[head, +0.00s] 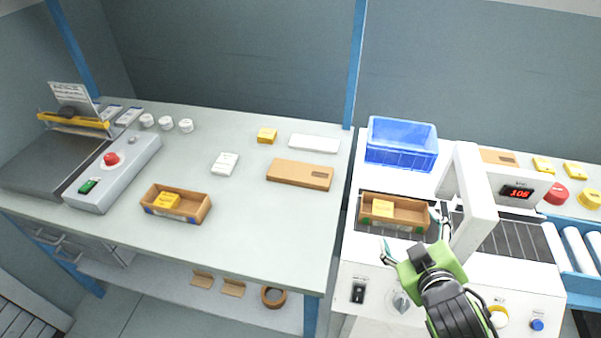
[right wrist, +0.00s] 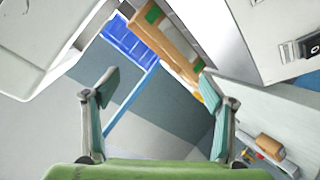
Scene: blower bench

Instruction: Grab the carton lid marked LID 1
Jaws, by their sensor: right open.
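A flat brown cardboard piece, likely a carton lid (head: 300,174), lies on the left bench near its right side. A small mark shows at its right end, too small to read. Another flat brown piece (head: 498,157) lies behind the white arch on the right, partly hidden, so I cannot tell which is LID 1. My right gripper (head: 416,240) is open and empty at the front of the conveyor machine, just in front of an open carton (head: 409,224) holding a yellow pack. Its spread fingers show in the right wrist view (right wrist: 160,90), with the carton (right wrist: 165,40) beyond. My left gripper is not in view.
A blue crate (head: 402,155) stands behind the carton. The white arch (head: 475,205) rises right of my right gripper. Another open carton (head: 176,213) with a yellow pack, a white box (head: 225,164) and a white slab (head: 314,143) are on the left bench. Its front middle is clear.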

